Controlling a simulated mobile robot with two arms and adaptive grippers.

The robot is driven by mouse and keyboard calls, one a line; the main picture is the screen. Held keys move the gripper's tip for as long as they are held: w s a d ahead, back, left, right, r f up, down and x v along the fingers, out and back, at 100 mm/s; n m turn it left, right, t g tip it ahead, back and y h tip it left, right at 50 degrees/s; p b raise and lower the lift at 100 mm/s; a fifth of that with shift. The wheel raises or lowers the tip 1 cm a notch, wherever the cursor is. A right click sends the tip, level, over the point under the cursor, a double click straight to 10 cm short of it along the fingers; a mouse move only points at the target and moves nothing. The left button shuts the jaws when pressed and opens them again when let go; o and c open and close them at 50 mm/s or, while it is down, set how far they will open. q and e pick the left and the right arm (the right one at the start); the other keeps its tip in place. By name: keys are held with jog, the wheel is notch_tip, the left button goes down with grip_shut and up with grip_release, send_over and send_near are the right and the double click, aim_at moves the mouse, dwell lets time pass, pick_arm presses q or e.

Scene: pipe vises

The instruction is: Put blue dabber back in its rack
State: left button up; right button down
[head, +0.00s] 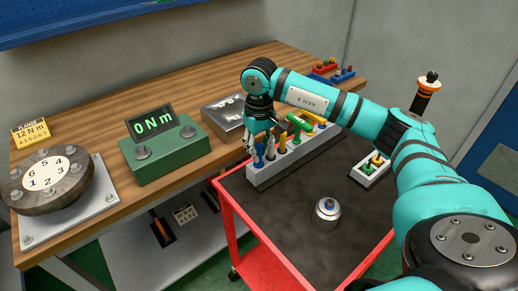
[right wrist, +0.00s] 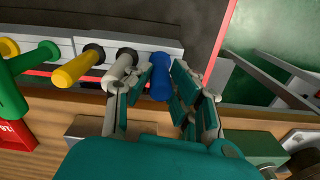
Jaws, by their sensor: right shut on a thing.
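My right gripper (head: 257,150) is shut on the blue dabber (head: 259,158) at the near-left end of the grey rack (head: 298,160). In the right wrist view the blue dabber (right wrist: 160,78) is between the fingers (right wrist: 160,90), in line with the other handles, at the end of the rack (right wrist: 160,43). Its lower end is hard to see, so I cannot tell how deep it sits in the rack. Grey, yellow and green handles stand in the rack beside it; the yellow handle (right wrist: 75,70) and green handle (right wrist: 12,85) show clearly. My left gripper is not in view.
The rack stands on a red cart with a dark top (head: 275,212). On the wooden bench are a green torque meter (head: 163,150), a grey metal box (head: 228,115) and a round flange (head: 45,181).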

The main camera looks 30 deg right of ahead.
jog(key=shift+s+f, duration=0.1)
jog(key=shift+f, duration=0.05)
jog(key=c, duration=1.1)
grip_release()
jog(key=shift+r, duration=0.3)
notch_tip(320, 180, up, 12)
jog(key=shift+f, duration=0.25)
